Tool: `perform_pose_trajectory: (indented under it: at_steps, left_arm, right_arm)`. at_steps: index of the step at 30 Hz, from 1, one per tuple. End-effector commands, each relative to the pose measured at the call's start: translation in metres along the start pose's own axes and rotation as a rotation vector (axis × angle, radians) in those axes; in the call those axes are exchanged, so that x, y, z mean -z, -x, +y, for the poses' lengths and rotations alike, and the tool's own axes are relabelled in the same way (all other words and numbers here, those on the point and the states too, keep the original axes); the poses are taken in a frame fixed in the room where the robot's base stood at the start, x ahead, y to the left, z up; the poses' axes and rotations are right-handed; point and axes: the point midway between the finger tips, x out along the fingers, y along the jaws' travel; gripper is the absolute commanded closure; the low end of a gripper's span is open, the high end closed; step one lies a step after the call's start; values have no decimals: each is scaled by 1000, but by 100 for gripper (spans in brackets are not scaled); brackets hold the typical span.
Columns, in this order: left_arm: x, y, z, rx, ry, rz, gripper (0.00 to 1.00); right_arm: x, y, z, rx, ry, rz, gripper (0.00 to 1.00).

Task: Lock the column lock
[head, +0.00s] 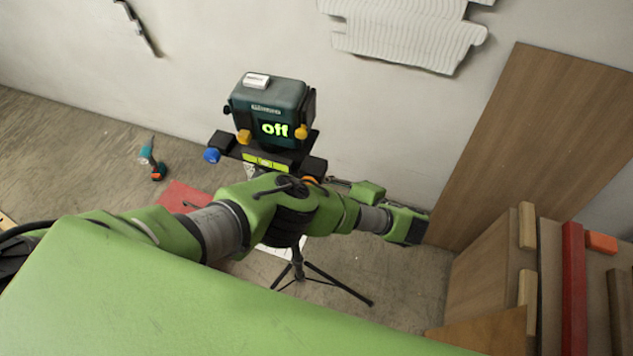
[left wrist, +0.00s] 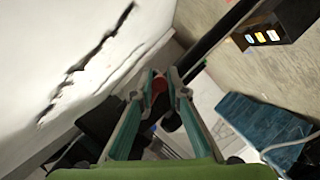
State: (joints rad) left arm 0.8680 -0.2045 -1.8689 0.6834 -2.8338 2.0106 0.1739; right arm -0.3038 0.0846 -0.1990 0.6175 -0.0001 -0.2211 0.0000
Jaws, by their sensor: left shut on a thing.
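The dark green laser device (head: 268,105) shows a lit "off" display and sits on a tripod (head: 297,262) by the wall. My left arm crosses in front of the tripod and hides most of its column. My left gripper (head: 324,181) reaches back from the right, just below the device, beside a small orange knob (head: 310,180). In the left wrist view my left gripper (left wrist: 160,80) has its fingertips closed around a small red knob (left wrist: 160,84). A dark pole (left wrist: 212,42) runs just beyond the fingertips. I cannot see which way the lock is set. My right gripper is not in view.
Yellow knobs (head: 301,132) and a blue knob (head: 212,155) stick out around the device. A wooden board (head: 530,140) leans on the wall at right, near my arm's elbow. A drill (head: 153,165) lies on the floor at left. A crack (left wrist: 88,66) runs along the wall.

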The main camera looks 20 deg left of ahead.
Motion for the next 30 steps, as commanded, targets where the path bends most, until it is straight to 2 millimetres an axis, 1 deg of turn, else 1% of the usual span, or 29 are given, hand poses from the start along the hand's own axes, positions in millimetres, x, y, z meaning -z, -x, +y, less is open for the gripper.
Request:
perform_pose_trajectory:
  at_steps: [12,21,22,23,24,30]
  left_arm:
    - [9,1,-10,101,-242,4,100]
    - [10,1,-12,108,-257,6,100]
    - [10,0,-12,108,-257,6,83]
    - [10,0,-12,108,-257,6,75]
    - [10,0,-12,108,-256,6,70]
    - [9,2,-12,107,-255,4,70]
  right_arm:
    - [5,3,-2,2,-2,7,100]
    - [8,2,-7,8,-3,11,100]
    - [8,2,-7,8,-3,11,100]
    - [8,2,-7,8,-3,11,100]
    - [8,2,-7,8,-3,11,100]
    - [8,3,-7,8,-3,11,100]
